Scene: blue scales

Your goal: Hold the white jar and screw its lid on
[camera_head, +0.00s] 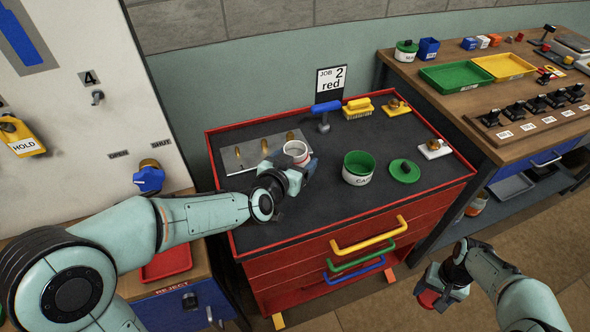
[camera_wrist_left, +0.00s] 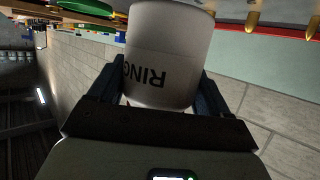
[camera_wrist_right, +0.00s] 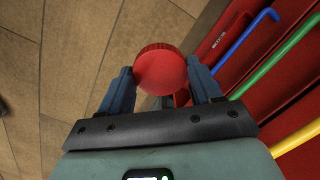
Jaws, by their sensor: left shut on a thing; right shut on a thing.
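The white jar (camera_head: 296,150) is held above the left part of the dark cart top. Its mouth is open and faces up in the head view. My left gripper (camera_head: 303,172) is shut on it; in the left wrist view the jar (camera_wrist_left: 168,50) shows black letters reading "RING" between the fingers. The red lid (camera_wrist_right: 160,70) is round with a ridged edge. My right gripper (camera_wrist_right: 162,92) is shut on it. In the head view the lid (camera_head: 431,300) is low at the right, in front of the cart's drawers and well apart from the jar.
A green-lined jar (camera_head: 358,168) and a green lid (camera_head: 404,171) stand on the red cart (camera_head: 340,230). A blue-handled tool (camera_head: 325,113) and a yellow brush (camera_head: 358,108) lie behind. Drawer handles (camera_head: 369,235) stick out at the front. A wooden bench (camera_head: 480,110) is at right.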

